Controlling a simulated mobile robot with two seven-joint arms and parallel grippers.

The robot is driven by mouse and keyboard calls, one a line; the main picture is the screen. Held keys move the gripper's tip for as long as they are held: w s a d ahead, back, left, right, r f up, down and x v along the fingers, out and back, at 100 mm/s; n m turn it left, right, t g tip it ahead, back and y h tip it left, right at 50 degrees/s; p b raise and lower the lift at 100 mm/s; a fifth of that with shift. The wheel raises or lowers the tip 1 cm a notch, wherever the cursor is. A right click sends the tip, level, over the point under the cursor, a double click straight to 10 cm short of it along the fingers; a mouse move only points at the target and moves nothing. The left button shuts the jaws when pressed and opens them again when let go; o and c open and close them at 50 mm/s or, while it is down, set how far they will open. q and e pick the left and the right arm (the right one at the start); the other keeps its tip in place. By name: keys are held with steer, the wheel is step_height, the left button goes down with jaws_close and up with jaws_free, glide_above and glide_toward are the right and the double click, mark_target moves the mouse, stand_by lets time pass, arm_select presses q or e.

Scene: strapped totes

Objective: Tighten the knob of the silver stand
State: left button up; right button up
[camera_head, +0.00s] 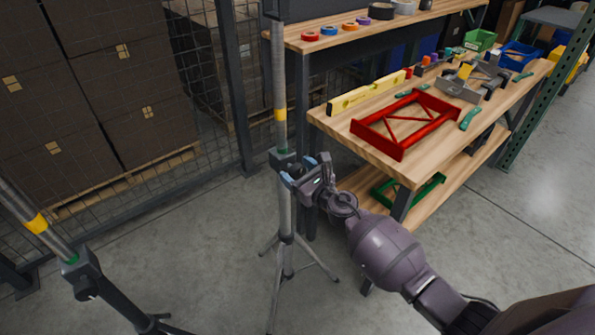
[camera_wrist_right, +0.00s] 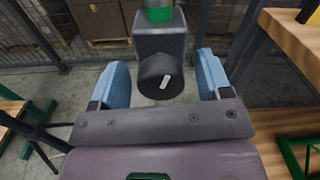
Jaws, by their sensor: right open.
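The silver stand (camera_head: 285,215) stands upright on a tripod left of the workbench, with a yellow band on its upper pole. Its dark clamp block (camera_head: 281,157) also shows in the right wrist view (camera_wrist_right: 160,42), below a green ring. The round black knob (camera_wrist_right: 155,77) with a white mark faces the right wrist camera. My right gripper (camera_head: 289,178) is at the clamp block. In the wrist view its blue-padded fingers (camera_wrist_right: 163,77) are open, one on each side of the knob, with gaps visible. In the head view the gripper mostly hides the knob. My left gripper is not in view.
A second stand (camera_head: 83,268) with a dark lower tube leans in the picture at lower left. The wooden workbench (camera_head: 385,172) at right holds a red frame (camera_head: 405,122), a yellow level (camera_head: 365,93) and tools. Strapped boxes (camera_head: 50,85) stand behind mesh fencing.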

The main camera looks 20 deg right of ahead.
steer(key=c, duration=0.9)
